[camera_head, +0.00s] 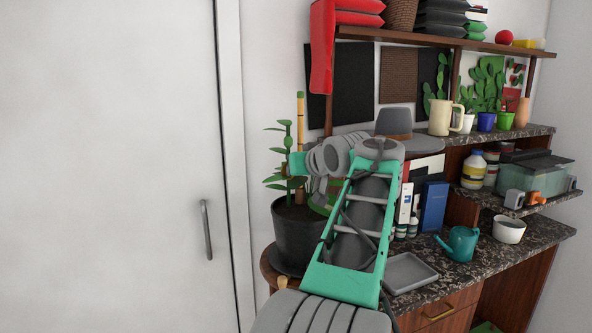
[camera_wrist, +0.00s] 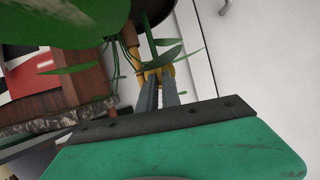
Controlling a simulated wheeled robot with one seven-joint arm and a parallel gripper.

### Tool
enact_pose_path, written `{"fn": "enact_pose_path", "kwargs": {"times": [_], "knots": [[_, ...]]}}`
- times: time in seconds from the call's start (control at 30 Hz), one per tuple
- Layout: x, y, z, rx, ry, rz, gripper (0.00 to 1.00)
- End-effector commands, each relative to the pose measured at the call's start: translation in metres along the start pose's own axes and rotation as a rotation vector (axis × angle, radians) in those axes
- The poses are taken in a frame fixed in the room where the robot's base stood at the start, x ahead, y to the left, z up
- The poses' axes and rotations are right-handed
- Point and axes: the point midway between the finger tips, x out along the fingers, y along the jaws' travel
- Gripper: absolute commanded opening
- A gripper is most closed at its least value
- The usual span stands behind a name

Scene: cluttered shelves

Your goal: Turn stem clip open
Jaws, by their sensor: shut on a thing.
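A potted plant with a green stem (camera_head: 288,150) and a tan stake (camera_head: 300,115) stands in a black pot (camera_head: 298,238). In the wrist view a small yellow-orange stem clip (camera_wrist: 152,74) sits beside the green stem, at the tips of my grey fingers. My gripper (camera_wrist: 157,80) is shut on the clip; in the head view my gripper (camera_head: 291,165) reaches the plant from the right, its fingers mostly hidden. Leaves partly cover the clip, and I cannot tell whether it is open or closed around the stem.
A large green leaf (camera_wrist: 60,18) is close to the wrist camera. Right of the plant are a grey tray (camera_head: 410,270), a teal watering can (camera_head: 460,243) and shelves with a hat (camera_head: 408,140), mugs and pots. A white door (camera_head: 110,170) is at left.

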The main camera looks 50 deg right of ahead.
Motion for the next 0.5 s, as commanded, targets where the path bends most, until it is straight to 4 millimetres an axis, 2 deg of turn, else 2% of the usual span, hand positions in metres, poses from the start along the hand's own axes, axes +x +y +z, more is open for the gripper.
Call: {"fn": "enact_pose_path", "kwargs": {"times": [0.03,0.3,0.5], "knots": [[0.0004,-0.0001,0.0003,0.001,0.000,-0.001,0.09],[0.0003,0.0000,0.0003,0.001,0.000,-0.001,0.30],[0.0000,0.0002,0.0002,0.001,0.000,0.000,0.30]]}}
